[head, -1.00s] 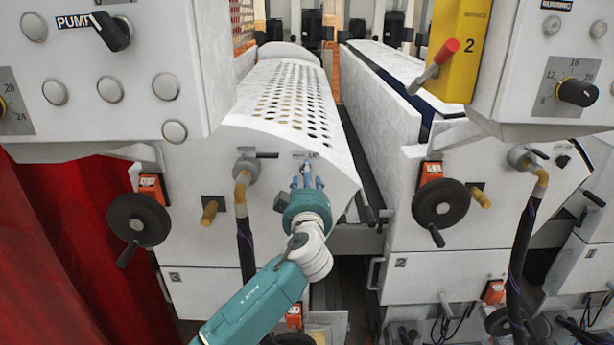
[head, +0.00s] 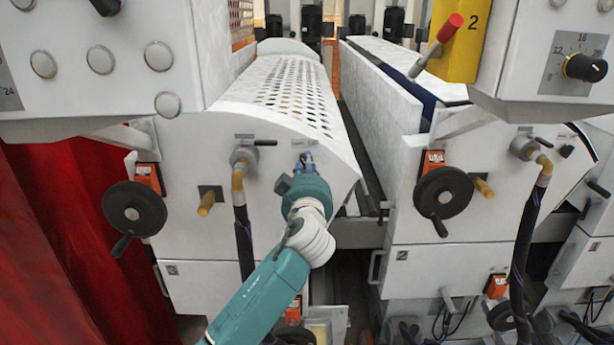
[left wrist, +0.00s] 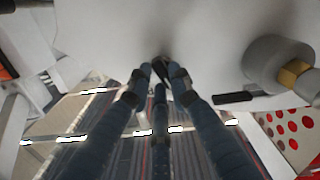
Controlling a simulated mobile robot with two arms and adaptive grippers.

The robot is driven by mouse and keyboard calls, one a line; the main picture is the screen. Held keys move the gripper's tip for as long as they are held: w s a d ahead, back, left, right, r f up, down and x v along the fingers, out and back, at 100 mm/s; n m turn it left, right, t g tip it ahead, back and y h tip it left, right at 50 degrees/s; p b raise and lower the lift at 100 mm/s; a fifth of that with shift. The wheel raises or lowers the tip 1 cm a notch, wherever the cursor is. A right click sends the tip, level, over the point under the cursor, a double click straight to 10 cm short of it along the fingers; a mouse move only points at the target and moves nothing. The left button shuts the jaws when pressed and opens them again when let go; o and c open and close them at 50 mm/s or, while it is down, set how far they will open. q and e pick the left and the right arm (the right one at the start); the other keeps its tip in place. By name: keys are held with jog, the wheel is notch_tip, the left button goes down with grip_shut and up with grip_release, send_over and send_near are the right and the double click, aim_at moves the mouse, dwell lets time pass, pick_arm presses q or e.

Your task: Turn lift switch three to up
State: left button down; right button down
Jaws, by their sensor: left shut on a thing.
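The white machine unit marked 3 (head: 185,240) stands left of centre in the head view. My left gripper (head: 304,160) is at the upper right of its front panel, just under a small label plate (head: 300,141). Its fingers are brought together against the panel and shut on a small switch there, which they almost wholly hide. In the left wrist view the blue fingertips of this gripper (left wrist: 161,72) meet at the pale panel, beside a soft dark shadow. I cannot tell which way the switch points. My right gripper is not in view.
A valve with a hose (head: 242,160) and a brass knob (head: 207,201) lie left of my gripper. A black handwheel (head: 135,211) is further left. Control boxes overhang at the upper left (head: 95,55) and upper right (head: 555,65). Unit 2 (head: 425,265) stands right, across a narrow gap.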

pick_arm(q)
jog(key=m+b, duration=0.1)
jog(key=m, duration=0.9)
jog(key=shift+f, duration=0.15)
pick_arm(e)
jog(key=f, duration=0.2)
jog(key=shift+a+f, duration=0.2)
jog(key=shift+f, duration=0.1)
pick_arm(q)
jog(key=shift+m, duration=0.3)
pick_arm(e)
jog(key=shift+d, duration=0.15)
pick_arm(q)
jog(key=c, duration=1.6)
grip_release()
jog(key=shift+o, duration=0.2)
